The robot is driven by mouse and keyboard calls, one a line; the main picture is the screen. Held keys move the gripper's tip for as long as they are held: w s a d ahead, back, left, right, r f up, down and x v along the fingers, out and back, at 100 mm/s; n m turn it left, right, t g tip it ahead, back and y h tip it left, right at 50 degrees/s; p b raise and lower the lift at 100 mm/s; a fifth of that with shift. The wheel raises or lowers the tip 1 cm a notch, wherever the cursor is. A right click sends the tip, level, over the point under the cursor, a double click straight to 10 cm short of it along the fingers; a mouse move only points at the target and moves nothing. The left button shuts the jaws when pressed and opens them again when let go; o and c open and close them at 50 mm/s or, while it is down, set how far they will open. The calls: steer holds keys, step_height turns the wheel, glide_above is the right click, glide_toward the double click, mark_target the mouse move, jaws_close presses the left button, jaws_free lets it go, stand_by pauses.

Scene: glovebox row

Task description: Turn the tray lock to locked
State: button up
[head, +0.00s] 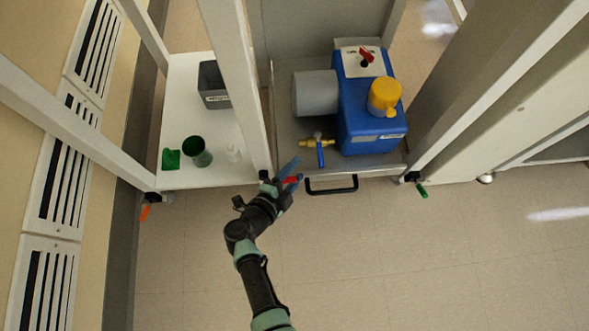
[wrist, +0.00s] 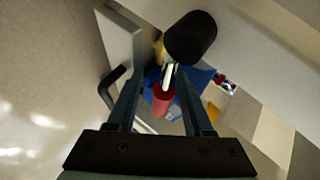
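The tray lock shows as a red-gripped lever (head: 292,180) at the front left corner of the pull-out tray (head: 385,163). In the wrist view its red grip (wrist: 163,101) is on a short metal rod near a black round piece (wrist: 190,37). My gripper (head: 295,174) is at the lock, with one blue finger on either side of the red grip. In the wrist view my gripper (wrist: 158,80) is open, with gaps visible beside the grip. I cannot tell the lock's marked position; no label shows.
A black tray handle (head: 331,190) is just right of my gripper. A blue pump (head: 362,120) with a blue valve lever (head: 320,152) stands on the tray. A white post (head: 235,80) rises close left. Orange (head: 145,212) and green (head: 421,190) levers are on other posts. The front floor is clear.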

steer(key=p+v, duration=0.6)
steer(key=v, duration=0.7)
steer(key=shift+p, duration=0.35)
steer(key=shift+c, duration=0.2)
